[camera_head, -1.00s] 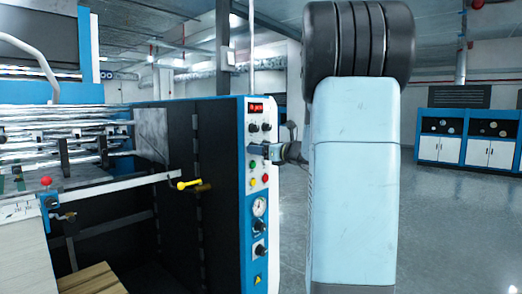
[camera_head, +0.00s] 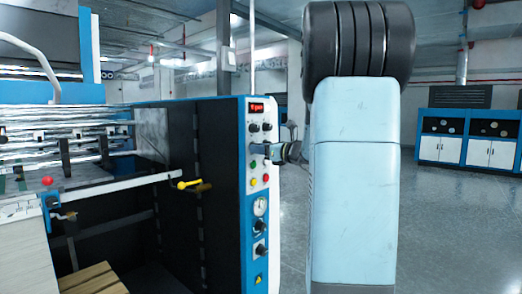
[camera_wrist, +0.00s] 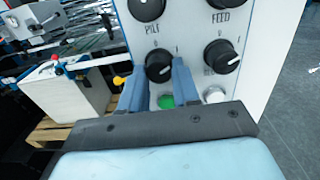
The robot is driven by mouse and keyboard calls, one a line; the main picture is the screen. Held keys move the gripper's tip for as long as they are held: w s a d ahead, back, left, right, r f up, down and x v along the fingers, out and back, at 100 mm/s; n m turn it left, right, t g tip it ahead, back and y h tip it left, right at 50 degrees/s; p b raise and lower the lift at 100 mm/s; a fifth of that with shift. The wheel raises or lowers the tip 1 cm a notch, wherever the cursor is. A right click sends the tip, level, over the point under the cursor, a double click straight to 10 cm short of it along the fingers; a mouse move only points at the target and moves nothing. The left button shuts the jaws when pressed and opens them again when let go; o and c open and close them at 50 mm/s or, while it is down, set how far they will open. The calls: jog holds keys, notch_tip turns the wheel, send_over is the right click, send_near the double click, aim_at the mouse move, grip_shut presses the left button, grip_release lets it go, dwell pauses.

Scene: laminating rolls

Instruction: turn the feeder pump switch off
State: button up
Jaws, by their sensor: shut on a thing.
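The control panel (camera_head: 256,190) on the machine's white end face carries several black rotary knobs. In the wrist view, my gripper (camera_wrist: 160,76) is shut on the lower left black knob (camera_wrist: 158,64), with one blue finger on each side. A 0 and a 1 are printed above this knob, and its white mark points to the right. Its name label is hidden behind the fingers, so I cannot read whether it is the feeder pump switch. In the head view, my gripper (camera_head: 267,149) reaches the panel from the right and covers this knob.
Another black knob (camera_wrist: 221,56) sits close to the right, and the FEED knob (camera_wrist: 225,3) is above it. A green button (camera_wrist: 166,102) and a white button (camera_wrist: 214,95) lie just below. The floor (camera_head: 440,220) to the right is clear.

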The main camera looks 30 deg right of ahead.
grip_shut()
jog(key=n, duration=1.1)
jog(key=shift+d+n, duration=0.1)
jog(key=shift+n, duration=0.2)
jog(key=o, duration=1)
grip_release()
jog(key=shift+o, duration=0.2)
jog(key=v, duration=1.3)
jog(key=shift+s, duration=0.4)
